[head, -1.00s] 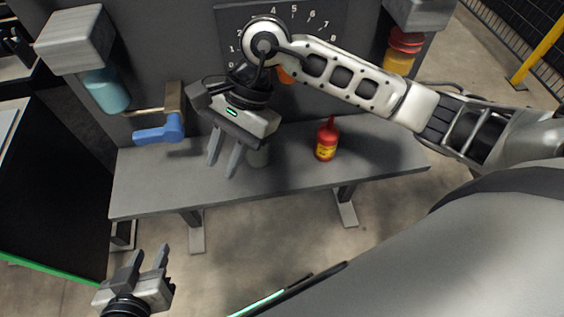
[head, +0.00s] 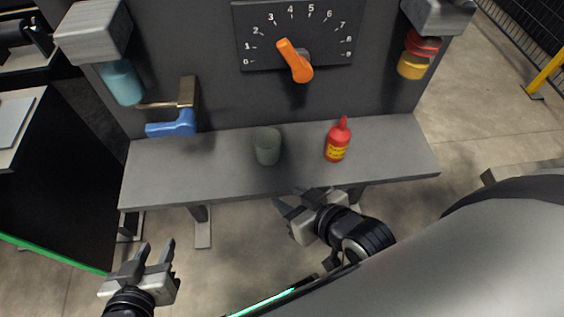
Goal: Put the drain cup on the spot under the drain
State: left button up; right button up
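The drain cup (head: 267,146), a grey, see-through-looking cup, stands upright near the middle of the grey shelf (head: 215,180). The drain (head: 187,92) is a brass-coloured pipe on the panel to the cup's left, with a blue handle (head: 172,125) below it. No marked spot can be made out on the shelf under the drain. My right gripper (head: 299,199) is open and empty in front of the shelf's front edge, below and right of the cup. My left gripper (head: 154,246) is open and empty at the lower left, well in front of the shelf.
A red bottle with a yellow label (head: 337,142) stands right of the cup. An orange dial lever (head: 295,61) sits above on the panel. A teal cylinder (head: 121,83) hangs at left, red and yellow ones (head: 413,64) at right. The shelf's left part is clear.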

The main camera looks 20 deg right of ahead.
aim_at(207, 150)
jog(key=u, duration=2)
jog(key=i, duration=0.95)
jog(key=z, duration=2.7)
